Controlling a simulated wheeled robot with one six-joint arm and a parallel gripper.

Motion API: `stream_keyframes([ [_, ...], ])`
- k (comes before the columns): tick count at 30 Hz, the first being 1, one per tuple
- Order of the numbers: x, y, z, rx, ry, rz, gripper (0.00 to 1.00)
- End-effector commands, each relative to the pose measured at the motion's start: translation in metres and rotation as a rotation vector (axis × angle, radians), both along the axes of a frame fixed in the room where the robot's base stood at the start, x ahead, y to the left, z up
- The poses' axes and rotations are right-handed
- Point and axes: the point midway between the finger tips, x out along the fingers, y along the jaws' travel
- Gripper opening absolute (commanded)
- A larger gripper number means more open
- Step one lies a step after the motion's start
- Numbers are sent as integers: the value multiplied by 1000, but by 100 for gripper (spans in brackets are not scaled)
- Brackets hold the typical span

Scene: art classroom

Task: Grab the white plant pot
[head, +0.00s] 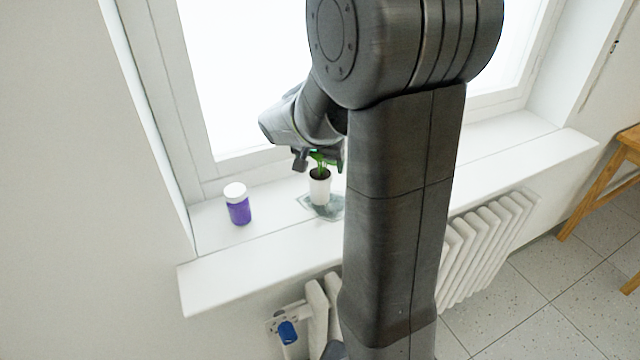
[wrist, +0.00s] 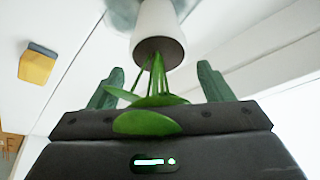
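The white plant pot (head: 320,190) stands upright on the windowsill, holding a small green plant. In the wrist view the pot (wrist: 158,30) is beyond my fingertips, at the top centre, with its leaves reaching back toward my gripper. My gripper (head: 320,158) is just above the pot in the head view, at the height of the leaves. In the wrist view its two fingers (wrist: 160,82) are apart, with stems and leaves between them. The fingers are not around the pot body.
A purple jar with a white lid (head: 238,208) stands on the sill (head: 270,245) left of the pot. A greyish sheet (head: 335,210) lies under the pot. A yellow and grey block (wrist: 37,66) shows in the wrist view. The window is close behind.

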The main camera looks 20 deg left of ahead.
Motion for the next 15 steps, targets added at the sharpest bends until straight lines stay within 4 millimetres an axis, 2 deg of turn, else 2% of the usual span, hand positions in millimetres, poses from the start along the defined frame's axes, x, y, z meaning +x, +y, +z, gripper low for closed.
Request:
stream_keyframes([
  [1, 0, 0, 0, 0, 0, 0, 62],
  [10, 0, 0, 0, 0, 0, 0, 4],
  [15, 0, 0, 1, 1, -1, 0, 3],
])
